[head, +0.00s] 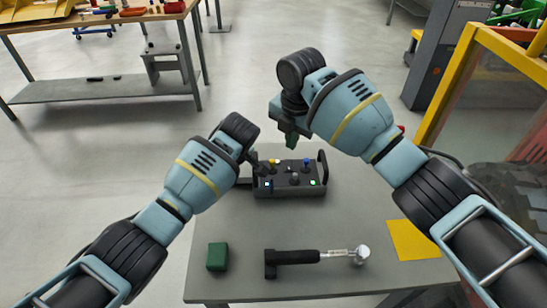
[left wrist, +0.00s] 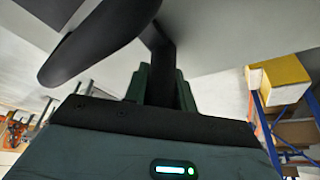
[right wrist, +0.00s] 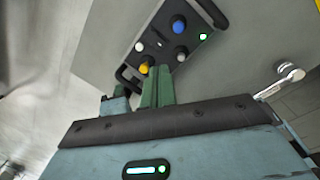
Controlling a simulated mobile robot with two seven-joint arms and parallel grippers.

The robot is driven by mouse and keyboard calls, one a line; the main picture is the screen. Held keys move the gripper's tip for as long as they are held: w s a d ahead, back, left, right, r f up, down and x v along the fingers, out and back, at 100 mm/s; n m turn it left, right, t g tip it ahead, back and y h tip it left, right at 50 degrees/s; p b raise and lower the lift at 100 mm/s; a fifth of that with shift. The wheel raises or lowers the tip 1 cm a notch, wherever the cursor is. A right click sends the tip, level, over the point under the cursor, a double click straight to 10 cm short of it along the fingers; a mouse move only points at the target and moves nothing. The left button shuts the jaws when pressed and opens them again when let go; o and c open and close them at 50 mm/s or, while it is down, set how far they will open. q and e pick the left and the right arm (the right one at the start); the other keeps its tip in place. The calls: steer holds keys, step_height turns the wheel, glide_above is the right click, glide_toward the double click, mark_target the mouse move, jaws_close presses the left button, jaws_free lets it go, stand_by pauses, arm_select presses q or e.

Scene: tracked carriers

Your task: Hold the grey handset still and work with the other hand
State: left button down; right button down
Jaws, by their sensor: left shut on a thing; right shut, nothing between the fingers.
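The grey handset (head: 290,187) is a dark box at the middle of the table, with handles at its ends, blue and yellow knobs and a lit green light. My left gripper (head: 248,170) is shut on the handle at its left end. In the left wrist view a dark bar (left wrist: 163,55) runs between the green fingers. My right gripper (head: 291,141) is shut and empty, its fingers pointing down behind and above the handset. In the right wrist view the handset's knobbed face (right wrist: 160,28) shows beyond the shut fingers (right wrist: 158,86); I cannot tell whether they touch it.
On the grey table (head: 225,285) lie a green block (head: 217,257), a black-handled tool with a metal head (head: 295,257) and a yellow sheet (head: 413,240). A yellow-framed barrier (head: 450,85) stands at the right. A workbench (head: 100,20) is at the back left.

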steer(key=d+m+y, duration=0.3)
steer(key=w+d+r+m+y, duration=0.1)
steer(key=d+m+y, duration=0.1)
steer(key=m+y, duration=0.1)
steer(key=w+d+r+m+y, duration=0.1)
steer(key=d+m+y, duration=0.1)
steer(key=d+m, duration=0.1)
steer(key=shift+d+r+m+y, duration=0.1)
steer(key=shift+d+m+y, duration=0.2)
steer(key=shift+d+y, duration=0.1)
steer(key=shift+a, duration=0.15)
glide_above(288, 165)
steer(key=d, duration=0.2)
step_height(288, 165, down, 7)
steer(key=shift+w+d+r, duration=0.1)
steer(key=shift+w+r, duration=0.05)
steer(key=shift+r, duration=0.05)
steer(key=shift+w+a+f, duration=0.1)
steer(key=shift+f, duration=0.5)
steer(key=shift+w+a+f, duration=0.1)
steer(key=shift+f, duration=0.5)
steer(key=shift+w+f, duration=0.1)
steer(key=shift+f, duration=0.9)
